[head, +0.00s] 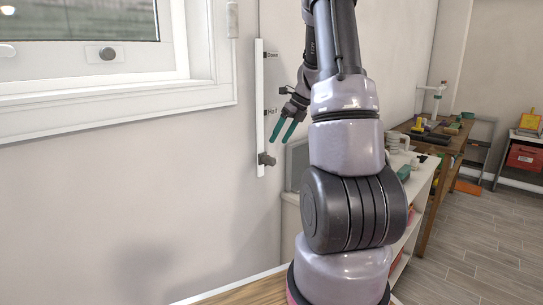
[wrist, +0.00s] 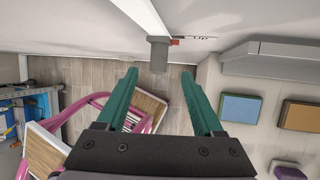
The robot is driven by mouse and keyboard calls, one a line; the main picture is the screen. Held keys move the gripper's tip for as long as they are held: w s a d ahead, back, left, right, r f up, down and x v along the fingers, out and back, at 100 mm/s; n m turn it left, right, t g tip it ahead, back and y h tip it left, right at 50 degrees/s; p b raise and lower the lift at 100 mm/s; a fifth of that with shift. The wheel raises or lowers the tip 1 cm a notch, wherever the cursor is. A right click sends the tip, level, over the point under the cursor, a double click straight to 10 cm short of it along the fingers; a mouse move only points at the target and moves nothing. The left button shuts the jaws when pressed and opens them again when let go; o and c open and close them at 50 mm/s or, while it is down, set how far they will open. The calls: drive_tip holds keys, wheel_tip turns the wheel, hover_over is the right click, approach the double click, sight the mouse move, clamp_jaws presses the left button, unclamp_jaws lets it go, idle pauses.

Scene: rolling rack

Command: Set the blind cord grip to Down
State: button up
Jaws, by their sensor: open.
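The blind cord grip (head: 266,159) is a small dark grey knob near the bottom of a white vertical track (head: 260,95) on the wall. A label that seems to read Down (head: 275,55) is beside the track's top, and one reading Half (head: 271,111) is midway. My gripper (head: 281,141) has green fingers, open and empty, just above and right of the grip. In the wrist view the grip (wrist: 159,52) lies ahead of and between the open fingertips (wrist: 159,73), apparently not touched.
A window (head: 90,55) with a white frame is left of the track. A white shelf unit (head: 418,190) and a wooden workbench (head: 440,139) with tools stand along the wall to the right.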

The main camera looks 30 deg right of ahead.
sight(268, 161)
drive_tip(key=x, duration=0.8)
drive_tip(key=shift+a+f, duration=0.2)
drive_tip(key=shift+f, duration=0.15)
clamp_jaws()
idle(1.0)
